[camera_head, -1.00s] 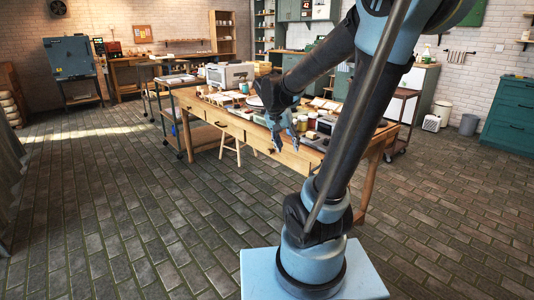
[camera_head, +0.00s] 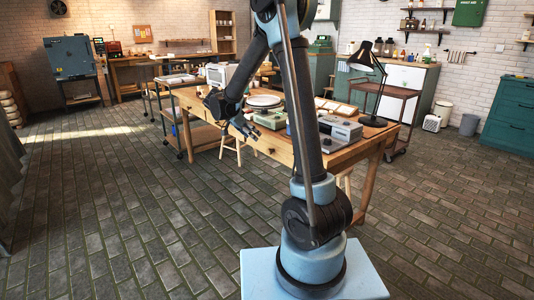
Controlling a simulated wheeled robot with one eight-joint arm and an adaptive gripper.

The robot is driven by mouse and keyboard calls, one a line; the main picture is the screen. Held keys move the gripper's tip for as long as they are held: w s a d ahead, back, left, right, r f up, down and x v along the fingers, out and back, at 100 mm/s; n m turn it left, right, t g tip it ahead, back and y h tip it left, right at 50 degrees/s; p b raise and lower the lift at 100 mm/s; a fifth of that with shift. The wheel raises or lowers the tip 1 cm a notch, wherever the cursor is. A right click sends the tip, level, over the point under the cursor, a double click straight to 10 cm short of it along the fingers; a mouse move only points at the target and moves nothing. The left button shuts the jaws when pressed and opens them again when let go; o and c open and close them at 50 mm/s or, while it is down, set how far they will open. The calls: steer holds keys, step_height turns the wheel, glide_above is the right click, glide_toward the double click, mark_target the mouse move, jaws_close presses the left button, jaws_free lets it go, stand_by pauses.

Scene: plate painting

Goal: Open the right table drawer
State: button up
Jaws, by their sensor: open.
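The wooden work table (camera_head: 345,157) stands in the middle of the room, with its long front side facing me. The right drawer front (camera_head: 272,148) is in that side; it looks flush with the table, though its edges and handle are too small to make out. My gripper (camera_head: 247,132) is open and empty, pointing down and right by the table's front edge, left of the right drawer. I cannot tell whether it touches the table. My arm hides part of the table front and top.
The tabletop holds a round plate or wheel (camera_head: 263,102), a grey device (camera_head: 340,130) and a black desk lamp (camera_head: 372,75) near the right end. A stool (camera_head: 232,145) stands under the table. The brick floor in front is clear.

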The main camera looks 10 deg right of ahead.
mark_target(268, 151)
steer(key=x, duration=0.6)
steer(key=w+a+x, duration=0.1)
steer(key=x, duration=1)
steer(key=shift+w+f, duration=0.4)
steer(key=shift+w, duration=0.05)
jaws_close()
